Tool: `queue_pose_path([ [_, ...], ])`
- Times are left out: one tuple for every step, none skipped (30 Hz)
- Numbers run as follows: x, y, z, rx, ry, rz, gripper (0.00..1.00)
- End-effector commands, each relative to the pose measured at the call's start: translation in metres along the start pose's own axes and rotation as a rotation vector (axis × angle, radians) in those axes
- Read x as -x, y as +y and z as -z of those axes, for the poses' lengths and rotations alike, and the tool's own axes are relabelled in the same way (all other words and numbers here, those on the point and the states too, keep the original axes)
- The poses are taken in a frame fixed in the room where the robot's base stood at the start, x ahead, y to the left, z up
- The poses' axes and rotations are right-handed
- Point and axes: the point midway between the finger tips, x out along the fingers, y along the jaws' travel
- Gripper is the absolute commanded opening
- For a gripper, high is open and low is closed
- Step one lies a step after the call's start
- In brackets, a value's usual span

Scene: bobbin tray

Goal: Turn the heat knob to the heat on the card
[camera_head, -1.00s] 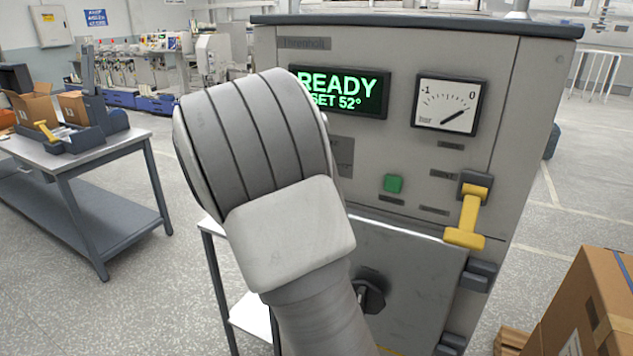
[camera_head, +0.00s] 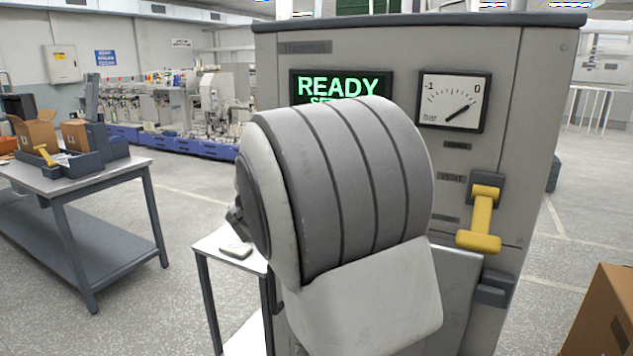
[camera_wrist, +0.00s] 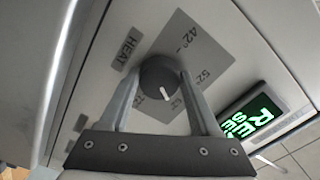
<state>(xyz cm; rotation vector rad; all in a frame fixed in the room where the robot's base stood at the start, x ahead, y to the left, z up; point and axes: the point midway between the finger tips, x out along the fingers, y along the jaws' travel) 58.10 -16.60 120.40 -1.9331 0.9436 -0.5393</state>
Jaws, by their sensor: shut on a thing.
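The dark round heat knob (camera_wrist: 158,74) is on the grey cabinet front in the wrist view, beside a HEAT label (camera_wrist: 124,52). My gripper (camera_wrist: 160,80) is shut on it, one finger on each side. The knob's white mark points down and slightly right in that view. The scale plate (camera_wrist: 188,42) shows 42° and 52°; another marking is partly hidden by a finger. In the head view my arm hides the knob and gripper. The display (camera_head: 340,84) reads READY; its lower line is mostly covered. I cannot make out the card with the heat.
The cabinet (camera_head: 520,130) also carries a pressure gauge (camera_head: 451,101) and a yellow lever handle (camera_head: 482,220). A side table (camera_head: 225,240) stands left of it. A workbench (camera_head: 120,168) is farther left, and a cardboard box (camera_head: 605,315) is at the lower right.

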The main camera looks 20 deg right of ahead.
Motion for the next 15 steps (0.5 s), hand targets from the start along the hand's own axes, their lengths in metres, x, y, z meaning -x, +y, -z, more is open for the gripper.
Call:
queue_pose_path([
  [0.0003,0.0005,-0.0007,-0.006,-0.001,-0.001,0.08],
  [0.0003,0.0003,-0.0007,-0.008,-0.002,-0.001,0.08],
  [0.0003,0.0001,-0.0006,-0.010,-0.002,-0.001,0.08],
  [0.0003,0.0000,-0.0005,-0.011,-0.002,-0.001,0.08],
  [0.0003,0.0000,-0.0005,-0.012,-0.002,-0.001,0.08],
  [0.0003,-0.0001,-0.0005,-0.012,-0.002,-0.001,0.08],
  [0.0003,-0.0002,-0.0004,-0.012,-0.002,-0.001,0.08],
  [0.0003,-0.0002,-0.0004,-0.011,-0.002,-0.001,0.08],
  [0.0003,-0.0002,-0.0004,-0.011,-0.002,-0.001,0.08],
  [0.0003,-0.0002,-0.0004,-0.011,-0.002,-0.001,0.08],
  [0.0003,-0.0002,-0.0005,-0.011,-0.002,0.000,0.08],
  [0.0003,-0.0002,-0.0005,-0.011,-0.002,0.000,0.08],
  [0.0003,-0.0002,-0.0005,-0.010,-0.001,0.000,0.08],
  [0.0003,-0.0002,-0.0005,-0.010,-0.001,0.000,0.65],
  [0.0003,-0.0002,-0.0005,-0.010,-0.001,0.000,0.73],
])
